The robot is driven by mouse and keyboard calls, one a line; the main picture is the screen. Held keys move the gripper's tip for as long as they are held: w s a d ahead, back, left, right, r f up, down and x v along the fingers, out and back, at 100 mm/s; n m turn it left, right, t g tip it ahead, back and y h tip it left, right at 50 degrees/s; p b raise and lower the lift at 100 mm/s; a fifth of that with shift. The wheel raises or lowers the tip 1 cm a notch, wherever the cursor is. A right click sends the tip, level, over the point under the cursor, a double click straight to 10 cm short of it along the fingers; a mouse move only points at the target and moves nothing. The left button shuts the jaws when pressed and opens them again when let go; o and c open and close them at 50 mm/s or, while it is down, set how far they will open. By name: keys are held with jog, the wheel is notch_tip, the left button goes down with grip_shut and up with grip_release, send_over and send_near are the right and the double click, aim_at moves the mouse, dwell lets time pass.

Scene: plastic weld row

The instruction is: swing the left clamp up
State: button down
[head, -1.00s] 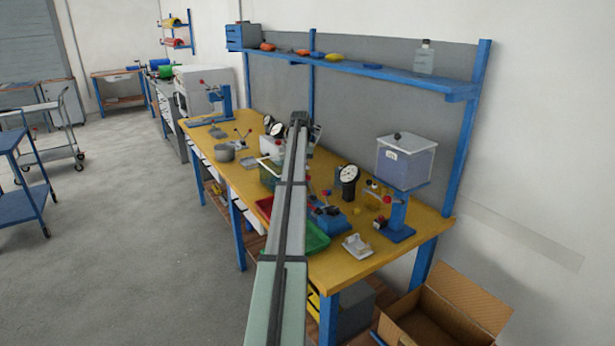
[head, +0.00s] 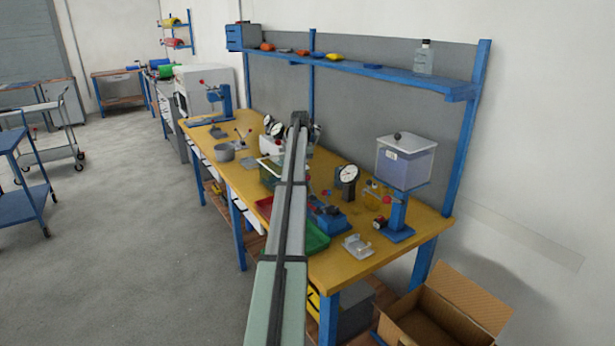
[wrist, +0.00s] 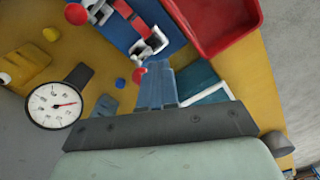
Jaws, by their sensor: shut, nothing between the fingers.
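A blue fixture plate (wrist: 160,22) at the top of the wrist view carries two metal toggle clamps. The nearer clamp (wrist: 150,46) is close to my fingertips, with a red ball knob (wrist: 139,73) beside them; touch cannot be told. The other clamp (wrist: 100,10) is at the upper left, with its own red knob (wrist: 76,14). My gripper (wrist: 153,76) is shut with nothing held, pointing toward the plate. In the head view the fixture (head: 332,218) is partly hidden behind my arm, and so is my gripper.
A dial gauge (wrist: 55,104) stands left of my gripper. A red tray (wrist: 220,25) lies to the right, and a teal bin with a white rim (wrist: 203,82) is close by my fingers. A blue press with a clear tank (head: 405,165) stands right of the fixture.

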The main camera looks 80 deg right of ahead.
jog(key=shift+f, duration=0.2)
notch_tip(320, 180, down, 4)
jog(key=shift+r, duration=0.25)
dwell(0.5)
jog(key=shift+s+d+r, duration=0.1)
jog(key=shift+d, duration=0.05)
jog(key=shift+s+d+r, duration=0.2)
jog(key=shift+s+d, duration=0.2)
jog(key=shift+s, duration=0.05)
jog(key=shift+s+d, duration=0.1)
dwell(0.4)
